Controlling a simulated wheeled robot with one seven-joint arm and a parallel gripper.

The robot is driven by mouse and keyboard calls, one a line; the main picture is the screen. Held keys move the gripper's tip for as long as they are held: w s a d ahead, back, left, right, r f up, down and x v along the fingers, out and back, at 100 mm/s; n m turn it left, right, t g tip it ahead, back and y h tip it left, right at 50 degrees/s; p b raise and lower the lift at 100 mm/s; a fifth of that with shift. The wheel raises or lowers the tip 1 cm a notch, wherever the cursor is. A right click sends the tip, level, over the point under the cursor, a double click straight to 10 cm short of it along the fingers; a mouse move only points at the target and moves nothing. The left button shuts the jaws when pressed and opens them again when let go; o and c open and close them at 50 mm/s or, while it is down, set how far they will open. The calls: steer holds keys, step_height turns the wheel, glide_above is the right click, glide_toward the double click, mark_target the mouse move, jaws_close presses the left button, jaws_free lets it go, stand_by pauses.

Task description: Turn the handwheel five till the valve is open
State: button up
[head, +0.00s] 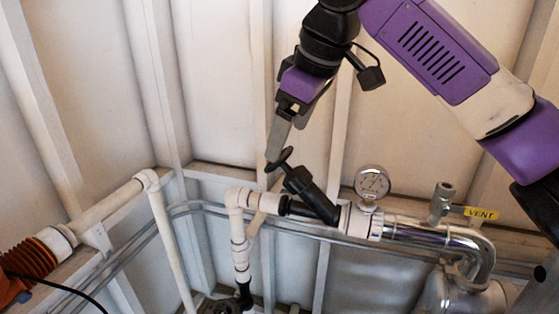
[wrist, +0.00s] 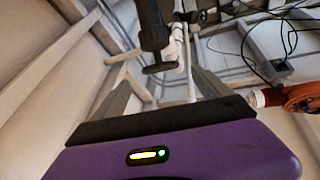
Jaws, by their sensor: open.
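A small black handwheel (head: 285,156) sits on the upper end of a tilted black valve body (head: 311,194) in the white pipe run. No number shows on it. My gripper (head: 274,153) comes down from above, its grey fingertips at the wheel in the head view. In the wrist view my gripper (wrist: 160,75) is open, and the handwheel (wrist: 160,68) shows between the two fingers, with a gap on each side. The valve body (wrist: 152,25) rises behind it. I cannot tell whether a finger touches the wheel.
A pressure gauge (head: 372,183) and a vent valve with a yellow VENT tag (head: 481,213) stand right of the valve. White pipes (head: 240,240) run below and left. An orange ribbed hose (head: 28,262) lies at lower left. A framed wall is behind.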

steer(key=x, duration=0.7)
steer(key=shift+f, duration=0.25)
steer(key=c, duration=1.3)
steer(key=p, duration=0.3)
steer(key=shift+r+g, duration=0.35)
steer(key=shift+g, duration=0.05)
steer(key=shift+w+n+g+y+p, duration=0.1)
steer(key=shift+n+g+y+p, duration=0.25)
steer(key=shift+p, duration=0.8)
steer(key=n+g+p, duration=0.1)
steer(key=p, duration=0.1)
steer(key=shift+p, duration=0.35)
steer(key=shift+f+y, duration=0.15)
steer(key=shift+y, duration=0.1)
steer(key=shift+f, duration=0.15)
